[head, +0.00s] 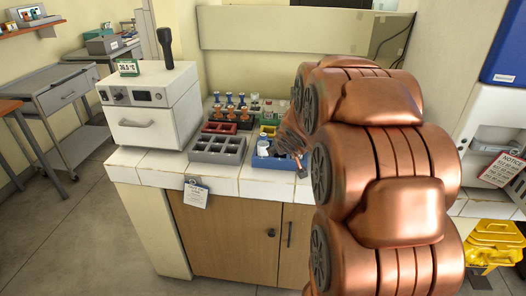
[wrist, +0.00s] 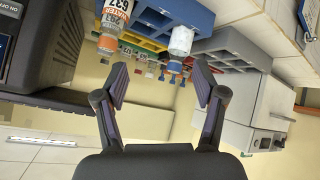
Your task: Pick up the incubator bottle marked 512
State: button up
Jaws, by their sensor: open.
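A white bottle with a blue part (head: 263,146) stands in the blue rack (head: 256,162) at the counter's front. In the wrist view, which appears upside down, a whitish bottle (wrist: 181,40) is beyond my fingers, between their lines of reach. My gripper (wrist: 162,80) is open and empty, apart from both bottles. In the head view my gripper (head: 291,137) is beside the blue rack, partly hidden by my arm.
A white incubator box (head: 150,105) with a display stands left on the counter. A grey rack (head: 217,149) with empty compartments is left of the blue one. Several orange-and-blue-topped bottles (head: 230,102) stand behind. A notice hangs at the right.

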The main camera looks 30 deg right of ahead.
aim_at(267, 146)
jog(key=shift+w+d+f+n+t+y, duration=0.45)
jog(key=shift+w+f+t+y, duration=0.45)
jog(key=shift+w, duration=0.45)
jog(key=shift+w+d+f+n+t+y, duration=0.4)
jog(key=shift+w+f+t+y, duration=0.4)
jog(key=shift+w+y, duration=0.45)
jog(key=shift+w+d+f+n+t+y, duration=0.45)
jog(key=shift+w+f+t+y, duration=0.35)
jog(key=shift+w, duration=0.7)
jog(key=shift+s+a+f+x, duration=0.1)
jog(key=shift+f+x, duration=0.1)
jog(key=shift+x, duration=0.75)
jog(key=shift+s+a+f+x, duration=0.1)
jog(key=shift+f+x, duration=0.05)
jog(key=shift+x, duration=0.8)
jog(key=shift+s+f+x, duration=0.1)
jog(key=shift+f+x, duration=0.1)
jog(key=shift+x, duration=0.75)
jog(key=c, duration=1.3)
jog(key=shift+o, duration=0.2)
